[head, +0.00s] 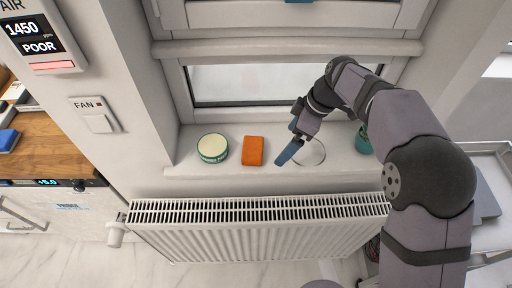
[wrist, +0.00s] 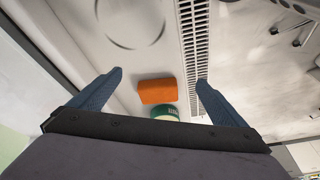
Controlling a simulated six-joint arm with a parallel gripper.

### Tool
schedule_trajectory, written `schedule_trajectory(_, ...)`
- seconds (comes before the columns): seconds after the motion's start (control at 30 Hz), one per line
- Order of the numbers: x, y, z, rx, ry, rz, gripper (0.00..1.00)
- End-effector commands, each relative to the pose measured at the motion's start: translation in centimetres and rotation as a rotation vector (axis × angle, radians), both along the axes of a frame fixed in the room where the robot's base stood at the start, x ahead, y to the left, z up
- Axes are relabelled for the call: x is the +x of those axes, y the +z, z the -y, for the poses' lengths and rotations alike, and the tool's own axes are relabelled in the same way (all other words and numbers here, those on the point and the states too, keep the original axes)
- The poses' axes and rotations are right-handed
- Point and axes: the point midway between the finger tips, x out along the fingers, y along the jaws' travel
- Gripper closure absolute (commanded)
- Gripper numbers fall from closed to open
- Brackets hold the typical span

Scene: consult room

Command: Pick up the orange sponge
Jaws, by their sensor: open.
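The orange sponge (head: 252,151) lies flat on the white windowsill, right of a round tin, in the head view. In the wrist view the sponge (wrist: 158,91) shows between my fingers, beyond their tips and apart from them. My gripper (head: 290,150) is above the sill, to the right of the sponge in the head view. Its blue fingers are spread wide and empty, as the wrist view of my gripper (wrist: 158,80) also shows. Nothing is held.
A green tin (head: 212,148) with a pale lid stands just left of the sponge. A round white disc (head: 308,153) lies on the sill under my gripper. A teal container (head: 363,141) stands further right. The radiator (head: 260,212) runs below the windowsill (head: 190,170); the window is behind.

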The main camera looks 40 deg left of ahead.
Motion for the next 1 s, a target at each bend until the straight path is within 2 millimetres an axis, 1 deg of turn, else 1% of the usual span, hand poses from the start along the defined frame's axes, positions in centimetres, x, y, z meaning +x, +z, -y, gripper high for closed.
schedule_trajectory(0.03,-1.1,0.1,-1.9,0.02,0.077,0.005,0.04)
schedule_trajectory(0.1,-2.1,0.1,-3.7,0.046,0.16,0.011,0.04)
schedule_trajectory(0.23,-3.4,0.2,-5.6,0.075,0.25,0.018,0.04)
schedule_trajectory(0.3,-3.7,0.2,-6.0,0.083,0.272,0.02,0.04)
schedule_trajectory(0.47,-3.8,0.0,-6.2,0.084,0.278,0.019,0.04)
schedule_trajectory(0.7,-4.1,-1.5,-6.6,0.082,0.276,0.021,0.04)
schedule_trajectory(0.87,-4.1,-1.8,-6.7,0.084,0.275,0.022,0.04)
schedule_trajectory(1.0,-4.1,-2.5,-7.0,0.082,0.275,0.02,0.04)
